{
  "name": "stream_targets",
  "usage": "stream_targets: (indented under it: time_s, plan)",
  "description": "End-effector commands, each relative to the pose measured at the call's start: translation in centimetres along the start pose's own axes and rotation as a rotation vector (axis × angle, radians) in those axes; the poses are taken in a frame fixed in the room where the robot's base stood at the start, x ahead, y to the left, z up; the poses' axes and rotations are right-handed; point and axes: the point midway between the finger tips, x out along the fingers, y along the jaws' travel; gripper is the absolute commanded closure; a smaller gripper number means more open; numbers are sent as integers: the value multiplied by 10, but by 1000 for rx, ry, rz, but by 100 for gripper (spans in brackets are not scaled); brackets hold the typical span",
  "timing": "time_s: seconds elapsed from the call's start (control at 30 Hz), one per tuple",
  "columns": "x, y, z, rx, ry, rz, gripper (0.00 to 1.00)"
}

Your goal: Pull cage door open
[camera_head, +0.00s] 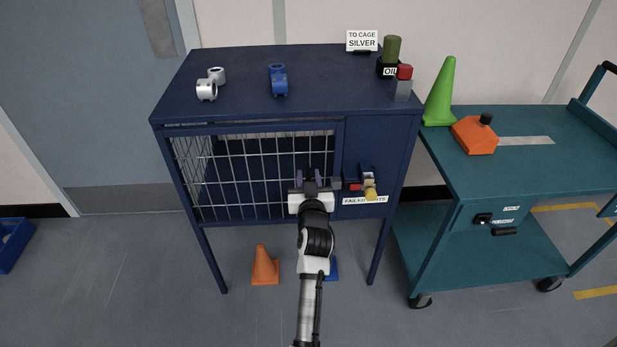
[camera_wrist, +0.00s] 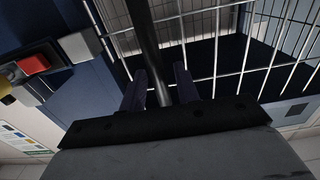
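The cage door (camera_head: 243,130) is a dark blue frame with pale wire mesh on the front of the dark blue cabinet. It looks closed against the cabinet front. My gripper (camera_head: 310,180) is at the right part of the door. In the wrist view, a dark round handle bar (camera_wrist: 143,28) runs down between the two fingers of my gripper (camera_wrist: 160,88). The fingers stand apart on either side of the bar, and small gaps seem to show beside it. The lower end of the bar is hidden behind the gripper body.
A latch block with red and yellow parts (camera_head: 369,191) sits right of the door, above a white label (camera_head: 365,200). Pipe fittings (camera_head: 278,80) and an oil bottle (camera_head: 392,48) stand on top. An orange cone (camera_head: 265,266) is below. A teal cart (camera_head: 470,185) stands close right.

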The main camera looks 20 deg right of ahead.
Motion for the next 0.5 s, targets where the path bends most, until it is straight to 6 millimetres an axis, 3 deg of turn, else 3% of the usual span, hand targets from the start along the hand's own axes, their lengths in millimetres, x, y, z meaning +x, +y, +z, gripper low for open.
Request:
stream_targets:
  time_s: [0.17, 0.4, 0.5]
  plan:
    - [0, 0, 0, 0, 0, 0, 69]
    - [0, 0, 0, 0, 0, -1, 97]
    - [0, 0, 0, 0, 0, -1, 100]
